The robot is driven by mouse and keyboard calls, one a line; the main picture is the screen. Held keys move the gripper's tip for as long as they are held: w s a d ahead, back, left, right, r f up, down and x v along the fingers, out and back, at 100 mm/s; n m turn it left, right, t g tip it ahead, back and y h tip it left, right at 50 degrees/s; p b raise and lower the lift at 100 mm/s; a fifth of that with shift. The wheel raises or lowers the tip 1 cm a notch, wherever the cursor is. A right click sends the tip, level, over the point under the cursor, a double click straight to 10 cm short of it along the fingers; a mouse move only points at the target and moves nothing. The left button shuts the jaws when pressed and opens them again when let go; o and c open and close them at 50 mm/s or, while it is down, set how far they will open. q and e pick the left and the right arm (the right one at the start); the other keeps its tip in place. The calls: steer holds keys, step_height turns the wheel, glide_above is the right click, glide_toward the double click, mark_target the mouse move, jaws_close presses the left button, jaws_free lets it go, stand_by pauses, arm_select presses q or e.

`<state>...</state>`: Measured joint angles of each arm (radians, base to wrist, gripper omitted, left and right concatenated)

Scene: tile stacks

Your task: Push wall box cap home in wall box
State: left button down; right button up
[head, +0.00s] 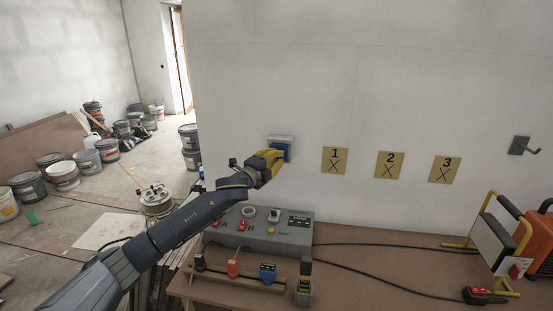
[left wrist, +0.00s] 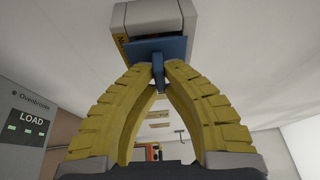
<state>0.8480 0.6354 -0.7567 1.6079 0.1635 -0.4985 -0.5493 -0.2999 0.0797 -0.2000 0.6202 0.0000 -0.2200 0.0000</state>
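The grey wall box (head: 284,137) is fixed to the white wall, and it shows at the top of the left wrist view (left wrist: 150,15). The blue wall box cap (head: 287,152) is at the box's open face. In the left wrist view the cap's plate (left wrist: 174,48) overlaps the box, and a narrow tab on it sits between the yellow fingertips. My left gripper (head: 276,158) is shut on this tab, as its fingers (left wrist: 158,78) show. How deep the cap sits in the box I cannot tell. My right gripper is not in view.
A grey control box (head: 262,232) stands on the brown bench (head: 390,270) below, with a rack of small plugs in front. Tan cards 1 (head: 334,161), 2 (head: 389,165) and 3 (head: 444,170) are on the wall to the right. A metal hook (head: 520,146) is further right.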

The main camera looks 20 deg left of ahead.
arm_select(q)
steer(key=shift+w, duration=0.55)
steer(key=c, duration=1.5)
jaws_free()
steer(key=shift+v, duration=3)
